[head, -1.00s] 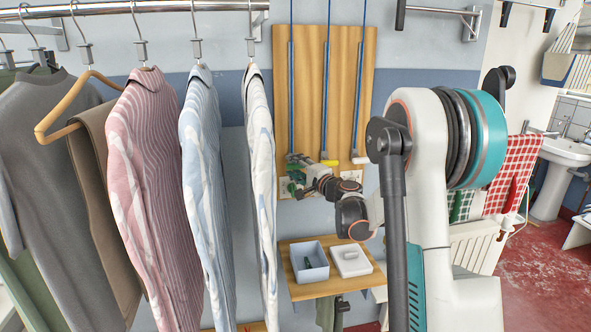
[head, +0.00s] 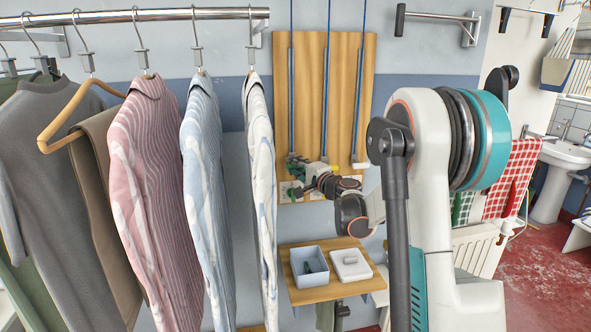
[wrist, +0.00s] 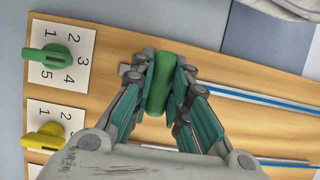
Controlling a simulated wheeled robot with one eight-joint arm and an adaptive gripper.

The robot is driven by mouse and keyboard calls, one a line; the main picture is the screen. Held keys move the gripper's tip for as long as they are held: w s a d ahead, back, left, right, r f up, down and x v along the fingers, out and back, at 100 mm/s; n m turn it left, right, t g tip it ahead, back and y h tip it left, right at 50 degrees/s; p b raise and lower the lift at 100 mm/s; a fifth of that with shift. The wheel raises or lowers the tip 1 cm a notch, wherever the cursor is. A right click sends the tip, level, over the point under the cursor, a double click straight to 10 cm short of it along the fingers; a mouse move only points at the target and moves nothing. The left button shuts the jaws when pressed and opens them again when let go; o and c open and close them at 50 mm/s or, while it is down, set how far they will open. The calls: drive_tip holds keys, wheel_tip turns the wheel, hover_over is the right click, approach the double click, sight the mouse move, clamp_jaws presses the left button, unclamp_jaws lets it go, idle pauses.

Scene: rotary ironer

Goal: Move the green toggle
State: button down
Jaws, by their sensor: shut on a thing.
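The green toggle (wrist: 160,82) is a rounded green bar at the lower end of a cord on the wooden board. In the wrist view it sits between the two fingers of my gripper (wrist: 160,88), which is shut on it. In the head view my gripper (head: 298,168) is at the lower left of the board, and the toggle is mostly hidden there. A green knob (wrist: 50,55) on a white dial plate numbered 1 to 5 is apart from the fingers.
A yellow knob (wrist: 45,137) has its own dial plate. A white toggle (head: 361,165) hangs on the right cord. Below, a shelf (head: 325,292) holds a grey box (head: 309,254) and a white lidded box (head: 350,272). Hanging shirts (head: 262,190) are close at the left.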

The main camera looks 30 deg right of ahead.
wheel_tip(320, 180, up, 32)
drive_tip(key=p, duration=1.6)
drive_tip(key=shift+r, duration=0.1)
drive_tip(key=c, duration=1.5)
unclamp_jaws()
drive_tip(key=shift+r, duration=0.1)
drive_tip(key=s, duration=0.4)
drive_tip(key=s+d, duration=0.1)
drive_tip(key=s, duration=0.7)
drive_tip(key=shift+d, duration=0.2)
